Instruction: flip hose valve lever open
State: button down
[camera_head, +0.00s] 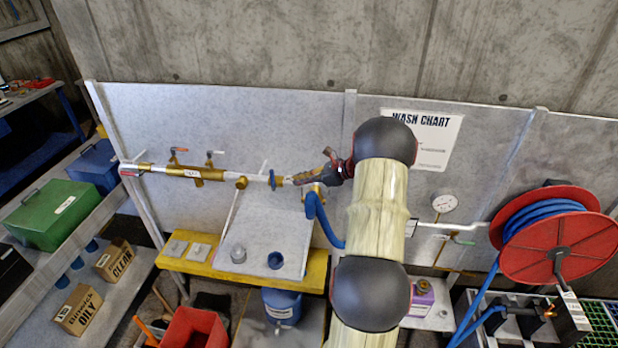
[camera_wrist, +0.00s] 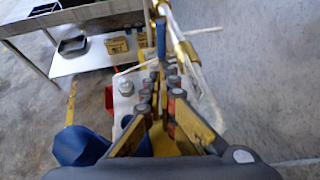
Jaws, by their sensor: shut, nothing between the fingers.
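A blue lever (camera_head: 272,180) stands upright across the wall pipe, just left of my gripper (camera_head: 299,179). It appears to be the hose valve's lever, but I cannot tell for sure. In the wrist view a blue upright piece (camera_wrist: 161,38), probably this lever, shows at the tips of my gripper (camera_wrist: 159,72). My gripper is shut and empty, pointing left along the pipe. I cannot tell whether it touches the lever. The blue hose (camera_head: 325,225) hangs from a brass fitting (camera_head: 314,187) below my gripper.
The pipe also carries a red lever (camera_head: 179,150) and a white one (camera_head: 215,153). A yellow-edged bench (camera_head: 310,275) with small cups stands below. A red hose reel (camera_head: 556,247) and a gauge (camera_head: 444,203) are at the right. My arm hides part of the wall panel.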

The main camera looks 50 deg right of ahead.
aim_at(274, 181)
jog(key=w, duration=0.2)
jog(key=w+a+f+p, duration=0.1)
jog(key=w, duration=0.1)
jog(key=w+a, duration=0.1)
jog(key=w, duration=0.1)
jog(key=shift+w+f, duration=0.2)
jog(key=shift+f, duration=0.05)
jog(key=shift+p, duration=0.3)
jog(key=shift+w+r+p, duration=0.1)
jog(key=shift+r+p, duration=0.15)
jog(key=shift+p, duration=0.05)
jog(key=shift+g, duration=0.3)
